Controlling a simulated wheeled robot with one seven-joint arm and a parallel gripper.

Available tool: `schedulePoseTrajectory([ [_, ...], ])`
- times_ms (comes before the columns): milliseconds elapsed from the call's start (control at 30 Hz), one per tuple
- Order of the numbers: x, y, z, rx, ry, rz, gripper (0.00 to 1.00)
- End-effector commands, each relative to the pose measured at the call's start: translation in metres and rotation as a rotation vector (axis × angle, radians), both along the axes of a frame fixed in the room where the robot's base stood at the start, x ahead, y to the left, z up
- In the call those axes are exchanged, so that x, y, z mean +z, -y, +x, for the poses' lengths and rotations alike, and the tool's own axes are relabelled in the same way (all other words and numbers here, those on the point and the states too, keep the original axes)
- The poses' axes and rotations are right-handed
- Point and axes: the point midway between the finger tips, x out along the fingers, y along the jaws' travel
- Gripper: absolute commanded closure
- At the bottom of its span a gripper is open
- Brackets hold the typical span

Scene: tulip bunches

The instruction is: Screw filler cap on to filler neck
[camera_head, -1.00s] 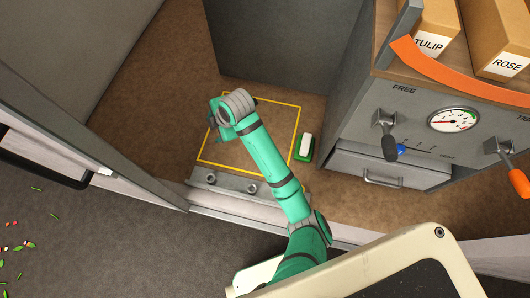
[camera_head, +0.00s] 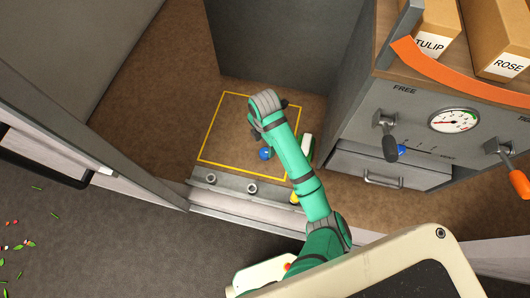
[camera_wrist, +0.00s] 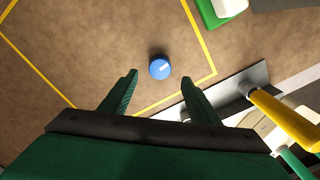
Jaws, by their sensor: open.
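A round blue cap (camera_head: 266,153) with a small white mark lies on the brown floor inside a yellow outline. It also shows in the wrist view (camera_wrist: 160,69), just beyond the fingertips. My gripper (camera_wrist: 160,80) is open and empty, its two green fingers apart, with the cap centred ahead of the gap. In the head view, my gripper is largely hidden by my wrist, above the outlined area. I cannot identify the filler neck for certain. A yellow cylinder (camera_wrist: 285,118) stands out at the right of the wrist view, and part of it shows beside my arm (camera_head: 295,198).
A green and white block (camera_head: 306,147) lies right of the yellow outline (camera_head: 215,128). A grey metal sill (camera_head: 228,187) borders the near side. A grey cabinet with a gauge (camera_head: 454,120), levers and a drawer (camera_head: 380,170) stands right. Floor left of the outline is clear.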

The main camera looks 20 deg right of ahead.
Motion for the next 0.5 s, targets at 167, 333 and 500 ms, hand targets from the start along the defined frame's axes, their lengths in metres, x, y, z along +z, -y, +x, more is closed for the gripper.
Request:
schedulePoseTrajectory([
  [167, -0.008, 0.001, 0.000, 0.000, 0.001, -0.001, 0.44],
  [333, -0.029, 0.001, 0.000, -0.002, -0.001, 0.001, 0.44],
  [500, -0.051, 0.002, 0.000, -0.001, -0.001, 0.000, 0.44],
])
